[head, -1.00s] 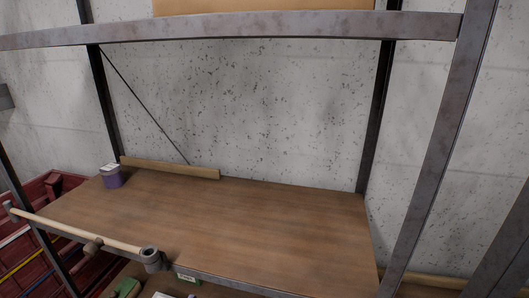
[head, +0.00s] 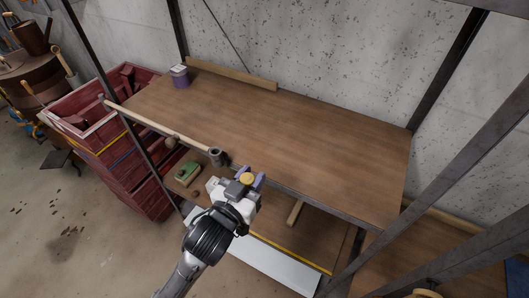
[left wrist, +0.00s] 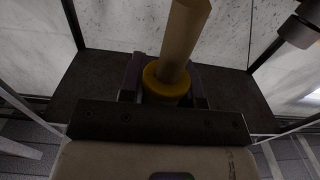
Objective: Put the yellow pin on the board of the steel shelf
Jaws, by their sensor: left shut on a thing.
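My left gripper (head: 252,181) is at the front edge of the steel shelf's brown board (head: 300,145). It is shut on the yellow pin (head: 247,178), whose round yellow end shows from above. In the left wrist view, the gripper (left wrist: 165,95) has a finger on each side of the pin's yellow collar (left wrist: 163,84). A pale wooden shaft (left wrist: 184,45) rises from the collar in that view. The head view does not show clearly how high the pin is above the board. My right gripper is not in view.
A wooden rod (head: 150,122) with a metal socket (head: 217,156) lies along the board's front left. A purple tin (head: 180,78) stands at the back left, by a wooden strip (head: 232,75). A green object (head: 187,172) is on a lower level. The board's middle and right are clear.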

